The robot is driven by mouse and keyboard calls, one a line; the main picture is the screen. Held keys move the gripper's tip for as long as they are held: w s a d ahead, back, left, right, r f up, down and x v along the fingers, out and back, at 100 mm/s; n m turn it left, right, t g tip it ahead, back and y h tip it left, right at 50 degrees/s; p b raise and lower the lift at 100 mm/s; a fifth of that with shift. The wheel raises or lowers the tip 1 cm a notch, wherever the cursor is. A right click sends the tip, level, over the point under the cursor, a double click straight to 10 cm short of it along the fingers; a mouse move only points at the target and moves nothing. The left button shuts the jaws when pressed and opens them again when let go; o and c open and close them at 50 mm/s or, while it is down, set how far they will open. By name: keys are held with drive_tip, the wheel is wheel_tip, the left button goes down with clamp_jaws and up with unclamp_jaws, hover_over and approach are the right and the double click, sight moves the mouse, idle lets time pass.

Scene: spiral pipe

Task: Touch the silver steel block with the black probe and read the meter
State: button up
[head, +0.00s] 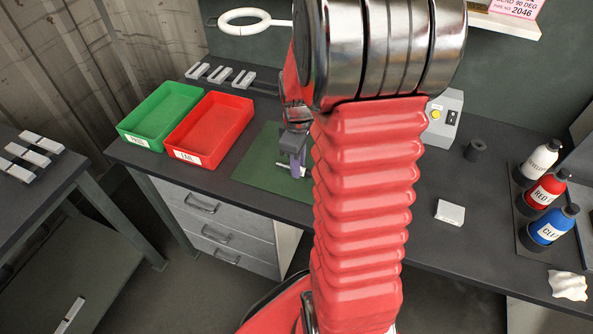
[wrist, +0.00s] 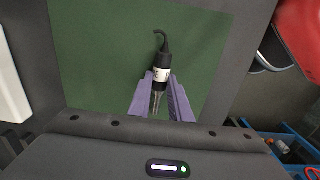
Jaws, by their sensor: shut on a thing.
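My gripper (head: 297,168) has purple fingers and is low over the green mat on the bench, partly behind my red arm. In the wrist view, my gripper (wrist: 162,82) is shut on the black probe (wrist: 162,60), which has a white label band and a short black cable curling from its far end. Several silver-grey blocks (head: 222,74) lie in a row at the back left of the bench, apart from the probe. I cannot tell which is the steel block. A grey box with a yellow button (head: 444,118), possibly the meter, stands behind my arm; no reading is legible.
The green mat (head: 262,150) lies beside a red tray (head: 210,128) and a green tray (head: 160,115). Labelled bottles (head: 545,190) stand at the right. A small white block (head: 450,212) and a dark cylinder (head: 475,150) sit on the right bench. More blocks lie on the left table (head: 45,178).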

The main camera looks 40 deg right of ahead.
clamp_jaws()
wheel_tip(320, 180, up, 10)
idle(0.6)
drive_tip(key=shift+s, duration=0.1)
idle(0.4)
